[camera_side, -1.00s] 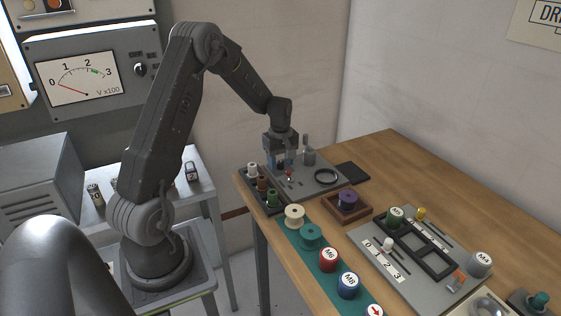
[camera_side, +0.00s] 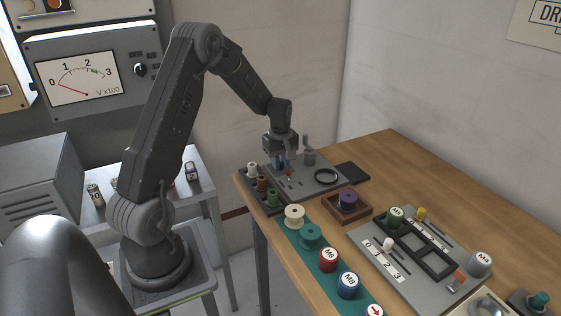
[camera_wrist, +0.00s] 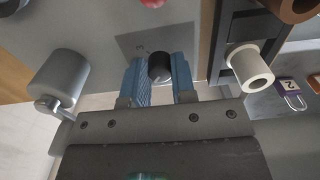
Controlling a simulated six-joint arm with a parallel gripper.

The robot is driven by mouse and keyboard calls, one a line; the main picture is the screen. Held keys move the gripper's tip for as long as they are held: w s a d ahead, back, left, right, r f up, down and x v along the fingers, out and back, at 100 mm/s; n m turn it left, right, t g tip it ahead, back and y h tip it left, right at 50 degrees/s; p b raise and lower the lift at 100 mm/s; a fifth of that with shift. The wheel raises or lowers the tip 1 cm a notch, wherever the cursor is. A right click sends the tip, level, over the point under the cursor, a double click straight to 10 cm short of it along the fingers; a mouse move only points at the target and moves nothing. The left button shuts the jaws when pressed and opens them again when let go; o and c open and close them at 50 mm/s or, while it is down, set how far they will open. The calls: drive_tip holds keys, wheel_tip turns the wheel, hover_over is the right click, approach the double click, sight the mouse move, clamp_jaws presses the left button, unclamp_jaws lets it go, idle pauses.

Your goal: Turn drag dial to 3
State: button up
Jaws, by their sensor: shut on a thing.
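The drag dial, a small black round knob (camera_wrist: 160,67), stands on a grey plate in the wrist view. My gripper (camera_wrist: 161,78) has its blue fingers on both sides of the knob, shut on it. In the side view my gripper (camera_side: 281,161) points down at the back left of the grey plate (camera_side: 318,186), and its fingers hide the knob there.
A grey cylinder with a crank (camera_side: 309,157) stands close right of my gripper. A rack of small spools, with a white one (camera_side: 252,169), is at the left. A black ring (camera_side: 327,176) lies on the plate. Several spools and a slider panel (camera_side: 388,262) are nearer the camera.

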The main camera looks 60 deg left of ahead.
drive_tip(key=shift+m, duration=0.3)
drive_tip(key=m, duration=0.9)
drive_tip(key=shift+m, duration=0.4)
drive_tip(key=m, duration=0.4)
drive_tip(key=shift+m, duration=0.3)
drive_tip(key=m, duration=0.4)
drive_tip(key=shift+m, duration=0.4)
drive_tip(key=o, duration=0.9)
